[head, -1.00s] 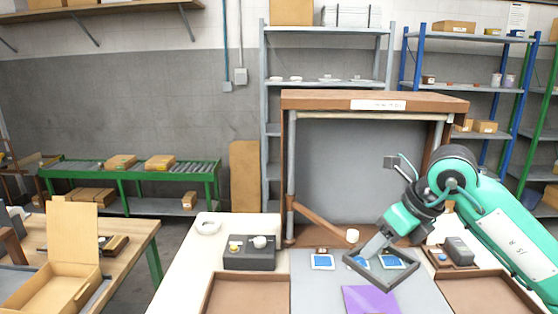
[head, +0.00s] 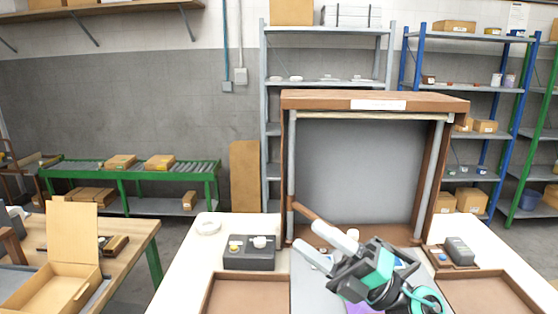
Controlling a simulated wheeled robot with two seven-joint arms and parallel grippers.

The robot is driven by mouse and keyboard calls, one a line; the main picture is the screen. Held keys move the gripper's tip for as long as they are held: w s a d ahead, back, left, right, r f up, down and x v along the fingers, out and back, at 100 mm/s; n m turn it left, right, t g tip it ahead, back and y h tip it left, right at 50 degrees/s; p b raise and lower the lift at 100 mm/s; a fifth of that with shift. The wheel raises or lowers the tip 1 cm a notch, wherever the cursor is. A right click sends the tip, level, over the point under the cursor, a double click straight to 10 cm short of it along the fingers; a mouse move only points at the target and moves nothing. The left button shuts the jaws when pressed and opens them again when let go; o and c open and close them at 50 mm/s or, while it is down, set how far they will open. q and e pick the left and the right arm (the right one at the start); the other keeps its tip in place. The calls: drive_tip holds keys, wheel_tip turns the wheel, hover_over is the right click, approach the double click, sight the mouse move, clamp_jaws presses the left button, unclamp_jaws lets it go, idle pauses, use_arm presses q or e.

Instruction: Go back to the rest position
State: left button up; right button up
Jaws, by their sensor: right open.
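My right gripper (head: 306,236) is in the lower middle of the head view, over the work table. Its two pale fingers point up and left and stand apart, with nothing seen between them. Its dark and teal body covers part of the grey mat and the things there. A purple sheet (head: 357,307) shows partly beneath it, and a small cream cylinder (head: 353,233) stands just behind it. My left gripper is not in view.
A wood-framed booth (head: 360,165) stands at the table's back. Brown trays (head: 247,279) flank the mat; a grey device (head: 459,250) is right. An open carton (head: 72,250) is far left.

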drive_tip(key=w+d+f+m+t+h, duration=0.2)
drive_tip(key=d+f+m+t+h, duration=0.25)
drive_tip(key=m+t+h, duration=0.5)
drive_tip(key=w+d+f+m+t+h, duration=0.25)
drive_tip(key=d+m+t+h, duration=0.3)
drive_tip(key=m, duration=0.65)
drive_tip(key=s+d+f+m+g+h, duration=0.25)
drive_tip(key=f+m+g+h, duration=0.2)
drive_tip(key=f, duration=0.45)
drive_tip(key=s+d+f+m+g+h, duration=0.25)
drive_tip(key=d+f+m+h, duration=0.2)
drive_tip(key=f, duration=0.55)
drive_tip(key=s+f+m+g+y, duration=0.1)
drive_tip(key=s+f+g, duration=0.6)
drive_tip(key=s, duration=0.4)
drive_tip(key=s+f+m+g, duration=0.2)
drive_tip(key=s+f+g, duration=0.3)
drive_tip(key=s+f, duration=0.5)
wheel_tip(320, 180, down, 30)
drive_tip(key=s+g, duration=0.1)
drive_tip(key=s+d+f+g, duration=0.1)
drive_tip(key=s+d+f, duration=0.2)
drive_tip(key=s+f, duration=1.6)
drive_tip(key=shift+s+f+n, duration=0.15)
drive_tip(key=shift+f+n, duration=0.2)
